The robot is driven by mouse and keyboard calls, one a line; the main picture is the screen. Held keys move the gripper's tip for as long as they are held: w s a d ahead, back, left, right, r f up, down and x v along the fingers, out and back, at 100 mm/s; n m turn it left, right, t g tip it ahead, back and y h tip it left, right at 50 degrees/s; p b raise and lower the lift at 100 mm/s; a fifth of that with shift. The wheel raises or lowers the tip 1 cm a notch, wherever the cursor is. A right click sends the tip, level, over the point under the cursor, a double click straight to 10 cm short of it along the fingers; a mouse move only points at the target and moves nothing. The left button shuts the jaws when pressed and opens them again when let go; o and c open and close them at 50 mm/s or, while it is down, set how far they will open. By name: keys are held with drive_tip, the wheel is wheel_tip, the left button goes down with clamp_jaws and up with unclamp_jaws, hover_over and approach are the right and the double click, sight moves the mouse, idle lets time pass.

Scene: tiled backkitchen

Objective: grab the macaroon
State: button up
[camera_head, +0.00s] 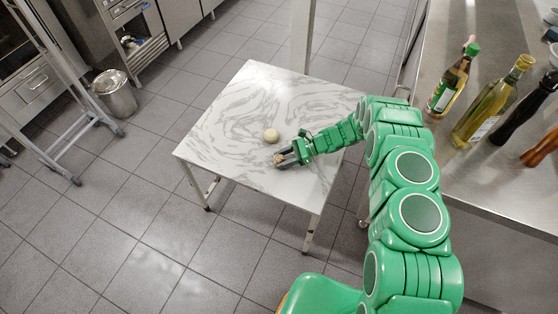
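My gripper (281,158) is low over the marble-topped table (236,112), near its front right part, pointing left. A small tan-brown thing (279,158), which looks like the macaroon, sits between the dark fingertips. The fingers hide part of it. Whether they press on it or only stand around it is too small to tell.
A steel counter (450,150) on the right bears several bottles, including a green-capped one (453,82) and a yellow one (493,102), close to my arm. A metal bin (116,97) stands on the tiled floor at left. The table's left half is clear.

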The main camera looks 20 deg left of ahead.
drive_tip(key=c, duration=0.5)
